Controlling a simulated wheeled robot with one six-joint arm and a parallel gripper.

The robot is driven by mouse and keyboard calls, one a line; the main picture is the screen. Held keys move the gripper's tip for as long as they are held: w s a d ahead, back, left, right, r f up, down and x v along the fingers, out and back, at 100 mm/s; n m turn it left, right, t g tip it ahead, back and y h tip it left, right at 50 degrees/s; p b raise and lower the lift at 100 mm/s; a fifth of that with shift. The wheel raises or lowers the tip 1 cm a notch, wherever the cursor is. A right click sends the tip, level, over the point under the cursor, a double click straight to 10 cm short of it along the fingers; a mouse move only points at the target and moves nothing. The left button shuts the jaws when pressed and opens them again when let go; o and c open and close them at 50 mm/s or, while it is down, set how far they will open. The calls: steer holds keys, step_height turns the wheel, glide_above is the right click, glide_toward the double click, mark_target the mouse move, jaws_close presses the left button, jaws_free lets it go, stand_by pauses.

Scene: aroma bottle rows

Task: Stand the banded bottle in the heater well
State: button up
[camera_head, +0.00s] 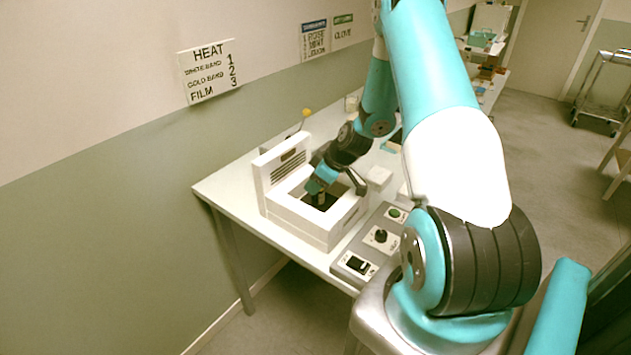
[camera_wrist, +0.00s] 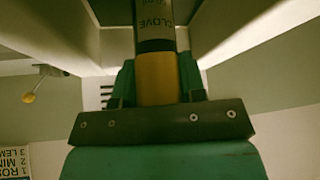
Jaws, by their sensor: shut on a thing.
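The heater is a white box (camera_head: 325,232) on the table, with a raised vented back and a dark square well (camera_head: 325,198) in its top. My gripper (camera_head: 317,188) points down at the well opening. It is shut on a bottle (camera_head: 320,200), which looks small and dark there. In the wrist view my gripper (camera_wrist: 158,90) holds the bottle (camera_wrist: 155,75) by its yellow-gold part. A label reading CLOVE and a dark stripe show beyond that. Pale heater walls flank the bottle. Its base is hidden, so I cannot tell whether it touches the well floor.
A control panel (camera_head: 370,243) with a green button, a black knob and a dark switch stands right of the heater. A wall sign (camera_head: 209,72) reads HEAT, white band 1, gold band 2, film 3. A yellow-tipped stick (camera_head: 305,113) rises behind the heater.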

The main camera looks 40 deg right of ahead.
steer(key=o, duration=1)
steer(key=shift+f, duration=0.1)
steer(key=shift+c, duration=0.2)
steer(key=shift+r, duration=0.2)
steer(key=b+v, duration=0.3)
steer(key=v, duration=0.9)
steer(key=s+a+r+n+g+y, duration=0.1)
steer(key=a+r, duration=0.3)
steer(key=a, duration=0.8)
steer(key=a+r+g+y, duration=0.15)
steer(key=a+r, duration=0.25)
steer(key=a, duration=0.7)
steer(key=s+a+r+g, duration=0.1)
steer(key=s+a+r, duration=0.1)
steer(key=s+a, duration=0.5)
steer(key=s+a+r+g+h, duration=0.1)
steer(key=s+a+r+g, duration=0.1)
steer(key=s+a, duration=0.5)
steer(key=s, duration=0.3)
steer(key=shift+n, duration=0.4)
steer(key=shift+r+g, duration=0.1)
steer(key=shift+g, duration=0.15)
